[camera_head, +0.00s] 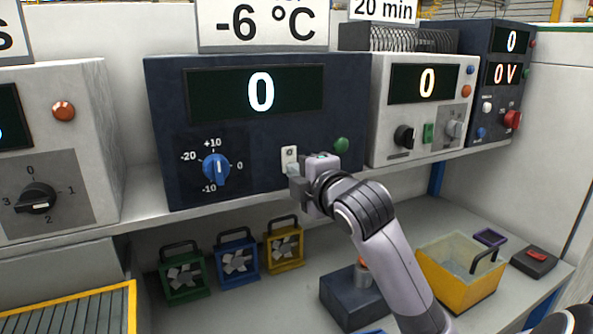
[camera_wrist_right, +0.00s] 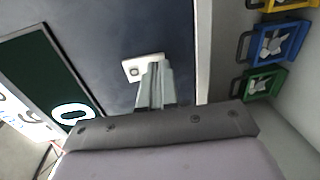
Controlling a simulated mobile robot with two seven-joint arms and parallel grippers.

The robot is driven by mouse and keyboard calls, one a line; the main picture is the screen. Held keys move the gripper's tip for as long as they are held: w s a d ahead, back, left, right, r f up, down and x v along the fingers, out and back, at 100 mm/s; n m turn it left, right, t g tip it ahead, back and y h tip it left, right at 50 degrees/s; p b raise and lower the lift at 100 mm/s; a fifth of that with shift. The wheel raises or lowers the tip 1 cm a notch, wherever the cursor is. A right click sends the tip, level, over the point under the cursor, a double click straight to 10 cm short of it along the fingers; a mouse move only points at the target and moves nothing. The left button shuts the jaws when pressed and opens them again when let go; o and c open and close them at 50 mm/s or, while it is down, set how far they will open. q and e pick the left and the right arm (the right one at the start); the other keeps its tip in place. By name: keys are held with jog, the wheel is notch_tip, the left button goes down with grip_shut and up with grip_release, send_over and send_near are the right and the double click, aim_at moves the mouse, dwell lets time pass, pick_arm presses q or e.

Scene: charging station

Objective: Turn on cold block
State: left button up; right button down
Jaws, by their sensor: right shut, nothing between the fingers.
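The cold block (camera_head: 260,88) is a dark blue box on the shelf, under a "-6 °C" sign. Its display (camera_head: 258,92) reads 0. A white switch plate (camera_head: 290,156) sits right of the dial, and a round green button or lamp (camera_head: 341,144) is further right. My right gripper (camera_head: 293,171) is shut and empty at the lower part of the switch plate. In the right wrist view its fingers (camera_wrist_right: 155,70) reach the plate (camera_wrist_right: 143,68); contact cannot be told. My left gripper is not visible.
A grey unit (camera_head: 425,85) stands right of the cold block and a grey dial unit (camera_head: 60,140) left of it. Below the shelf are small green (camera_head: 183,272), blue (camera_head: 237,257) and yellow (camera_head: 284,243) fan-like items. A yellow bin (camera_head: 460,275) stands right of my arm.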

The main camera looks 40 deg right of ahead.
pick_arm(q)
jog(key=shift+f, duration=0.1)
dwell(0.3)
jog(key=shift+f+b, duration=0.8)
jog(key=shift+b, duration=0.05)
pick_arm(e)
jog(key=shift+w+t, duration=0.2)
jog(key=shift+t, duration=0.3)
jog(key=shift+d, duration=0.1)
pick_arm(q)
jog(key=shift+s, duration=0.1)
pick_arm(e)
jog(key=shift+f, duration=0.1)
